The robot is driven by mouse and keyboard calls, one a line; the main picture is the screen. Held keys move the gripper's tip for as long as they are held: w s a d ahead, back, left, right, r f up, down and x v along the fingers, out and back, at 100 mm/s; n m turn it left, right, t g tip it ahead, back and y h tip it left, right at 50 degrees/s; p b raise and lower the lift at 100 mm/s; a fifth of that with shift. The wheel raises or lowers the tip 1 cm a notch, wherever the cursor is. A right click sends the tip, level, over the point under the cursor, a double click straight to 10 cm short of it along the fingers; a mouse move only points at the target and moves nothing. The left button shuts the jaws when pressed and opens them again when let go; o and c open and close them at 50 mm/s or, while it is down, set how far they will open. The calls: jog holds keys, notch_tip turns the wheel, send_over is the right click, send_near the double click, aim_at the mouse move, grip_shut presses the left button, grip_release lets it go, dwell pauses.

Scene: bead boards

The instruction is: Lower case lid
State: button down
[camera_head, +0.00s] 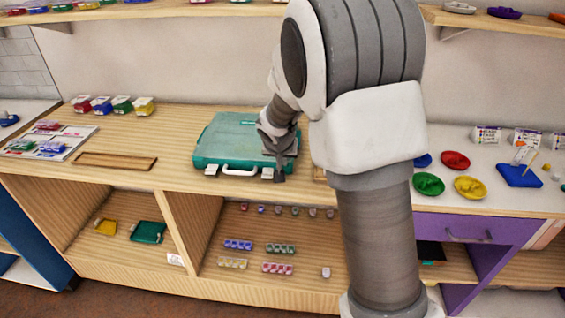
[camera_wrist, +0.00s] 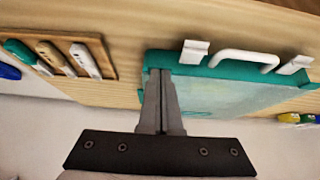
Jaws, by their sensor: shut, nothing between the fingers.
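A green case (camera_head: 240,168) lies on the wooden counter. Its lid (camera_head: 230,132) looks down flat over the base; any small gap at the rim is too small to tell. A white handle (camera_head: 240,171) and two white latches, left (camera_head: 197,168) and right (camera_head: 267,173), jut from the front edge. My gripper (camera_head: 279,177) is shut and empty at the case's front right corner, fingers pointing down. In the wrist view the shut fingertips (camera_wrist: 160,73) overlap the case's end beside one latch (camera_wrist: 193,52); I cannot tell if they touch the lid. My wrist hides part of the lid's right side.
A wooden tray (camera_wrist: 108,52) with several tools lies beside the case, mostly hidden by my arm in the head view. An empty-looking wooden tray (camera_head: 115,161) lies to the left, with counter free between. Coloured dishes (camera_head: 455,160) stand on the right counter.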

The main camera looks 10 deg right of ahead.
jog(key=shift+s+f, duration=0.25)
jog(key=shift+f, duration=0.3)
jog(key=s+d+p+v, duration=0.1)
jog(key=d+p+v, duration=0.2)
jog(key=v, duration=1.7)
jog(key=s+r+n+y+p, duration=0.1)
jog(key=s+r, duration=0.1)
jog(key=s, duration=0.8)
jog(key=s+r+n+g+y+p, duration=0.1)
jog(key=s+r+n+p, duration=0.1)
jog(key=s, duration=0.9)
jog(key=shift+s+d+r, duration=0.35)
jog(key=shift+d+r, duration=0.1)
jog(key=shift+r, duration=0.2)
